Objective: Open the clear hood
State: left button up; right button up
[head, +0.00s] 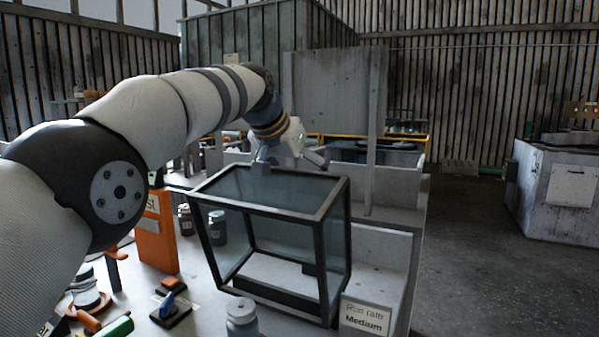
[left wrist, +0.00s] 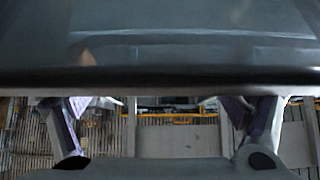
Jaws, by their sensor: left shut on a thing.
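The clear hood (head: 268,192) is a dark-framed box with see-through panels, standing on the bench in the middle of the head view. My left arm reaches over from the left, and my left gripper (head: 288,160) is at the hood's far top edge, shut on it. One finger shows against the top panel; the exact contact is partly hidden. In the left wrist view the hood's dark frame bar (left wrist: 160,78) crosses the picture, with a finger on either side below it. I cannot tell whether the hood's lower edge is lifted. My right gripper is not in view.
A label reading "Medium" (head: 366,318) is at the hood's right front. A grey upright panel (head: 330,95) rises behind. Open floor (head: 480,260) lies to the right.

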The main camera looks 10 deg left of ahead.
aim_at(276, 177)
pick_arm(q)
jog(key=shift+s+f, duration=0.15)
jog(key=shift+f, duration=0.2)
jog(key=o, duration=1.4)
jog(key=shift+r, duration=0.15)
jog(key=shift+a+r, duration=0.1)
jog(key=shift+r, duration=0.15)
jog(key=v, duration=1.1)
jog(key=shift+s+r, duration=0.1)
jog(key=shift+s, duration=0.1)
